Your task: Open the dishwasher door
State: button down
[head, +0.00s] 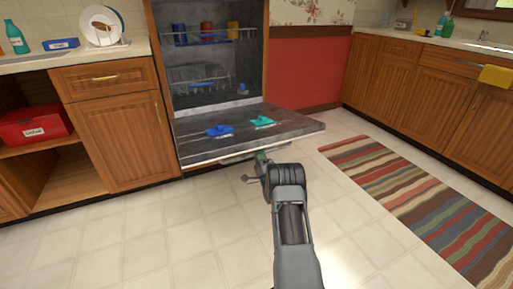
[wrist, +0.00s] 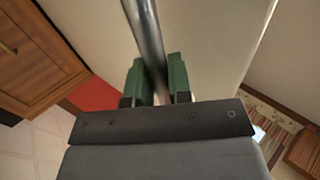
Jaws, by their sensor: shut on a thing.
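The dishwasher door (head: 290,130) is folded down and lies open, about level, in front of the dishwasher cavity (head: 212,65) in the head view. The door's outer face (wrist: 205,40) fills the upper middle of the wrist view. My gripper (head: 261,156) is at the door's front edge, partly under it. In the wrist view its green fingers (wrist: 160,80) are shut on the metal bar handle (wrist: 147,35), one on each side of it. Much of the handle is hidden in the head view.
A blue item (head: 219,131) and a teal item (head: 262,121) lie on the inside of the door. Racks with cups (head: 205,33) are inside the dishwasher. A striped rug (head: 420,200) lies at right. The tiled floor (head: 150,230) at left is clear.

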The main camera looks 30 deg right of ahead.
jog(key=shift+d+f, duration=0.25)
jog(key=shift+f, duration=0.35)
jog(key=c, duration=1.3)
grip_release()
jog(key=shift+d, duration=0.1)
jog(key=shift+o, duration=1.1)
jog(key=shift+w+a, duration=0.1)
jog(key=shift+a, duration=0.15)
jog(key=shift+f, duration=0.1)
